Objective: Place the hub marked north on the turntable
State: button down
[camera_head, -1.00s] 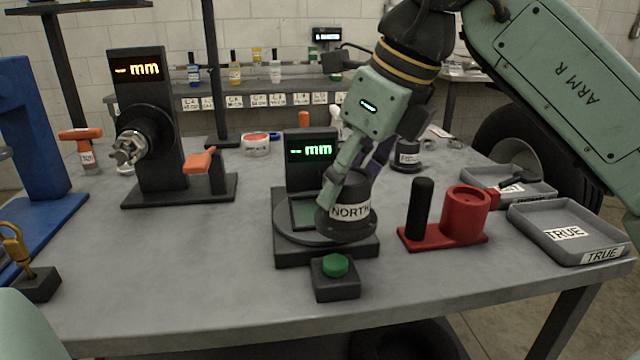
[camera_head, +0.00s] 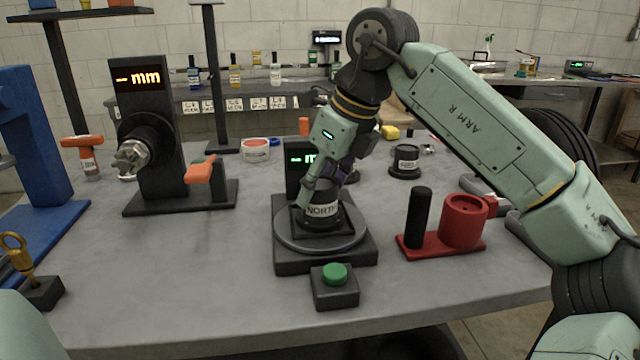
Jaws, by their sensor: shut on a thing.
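The black hub with the white NORTH label (camera_head: 321,211) is upright over the middle of the round turntable plate (camera_head: 345,240). It looks to be on or very close to the plate; I cannot tell if it fully rests there. My gripper (camera_head: 322,190) is shut on the upper part of the hub, coming down from the upper right at a tilt. The gripper hides part of the hub's top and of the turntable's display (camera_head: 295,158).
A box with a green button (camera_head: 335,284) stands in front of the turntable. A red fixture with a black post (camera_head: 440,243) is at right. Another black labelled hub (camera_head: 405,162) stands behind. A gauge stand with a chuck (camera_head: 140,185) is at left.

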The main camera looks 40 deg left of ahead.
jog(key=shift+f, duration=0.1)
jog(key=c, duration=0.7)
grip_release()
jog(key=shift+c, duration=0.2)
jog(key=p+v, duration=0.1)
jog(key=v, duration=1.1)
